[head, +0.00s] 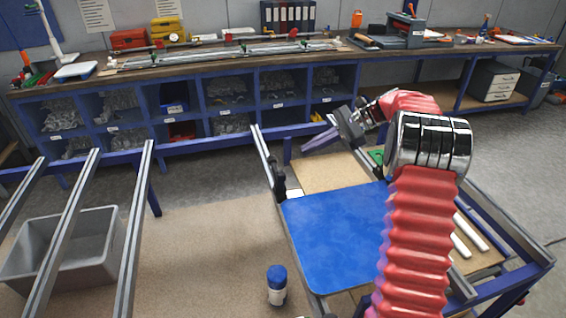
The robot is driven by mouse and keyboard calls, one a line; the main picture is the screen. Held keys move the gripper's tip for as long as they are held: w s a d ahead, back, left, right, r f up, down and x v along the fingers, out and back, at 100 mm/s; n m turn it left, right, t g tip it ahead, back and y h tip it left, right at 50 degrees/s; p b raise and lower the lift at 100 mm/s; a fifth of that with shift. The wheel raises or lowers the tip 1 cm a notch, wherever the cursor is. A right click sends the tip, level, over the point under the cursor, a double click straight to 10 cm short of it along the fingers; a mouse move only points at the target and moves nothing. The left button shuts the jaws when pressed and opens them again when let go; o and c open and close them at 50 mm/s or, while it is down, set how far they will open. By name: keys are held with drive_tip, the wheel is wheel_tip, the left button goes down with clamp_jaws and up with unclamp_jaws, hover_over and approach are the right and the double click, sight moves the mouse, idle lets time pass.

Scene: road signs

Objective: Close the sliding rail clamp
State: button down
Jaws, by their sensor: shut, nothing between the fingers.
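My gripper (322,139) is at the end of my red-sleeved arm with its chrome joint, above the far end of a blue-framed cart. Its fingers look shut with nothing between them. A small black fitting (279,178) sits on the cart's left metal rail (266,158), below and left of my gripper and apart from it. It may be the sliding rail clamp, but it is too small to tell for sure, or to tell whether it is open. My arm hides part of the cart's right side.
A blue panel (335,232) covers the cart's near part. A blue-capped bottle (276,288) stands left of it. Metal rails (137,225) and a grey bin (48,262) are at the left. A long workbench (225,57) lines the back.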

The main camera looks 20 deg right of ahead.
drive_tip(key=shift+a, duration=0.1)
drive_tip(key=x, duration=1)
idle(0.3)
drive_tip(key=shift+d, duration=0.25)
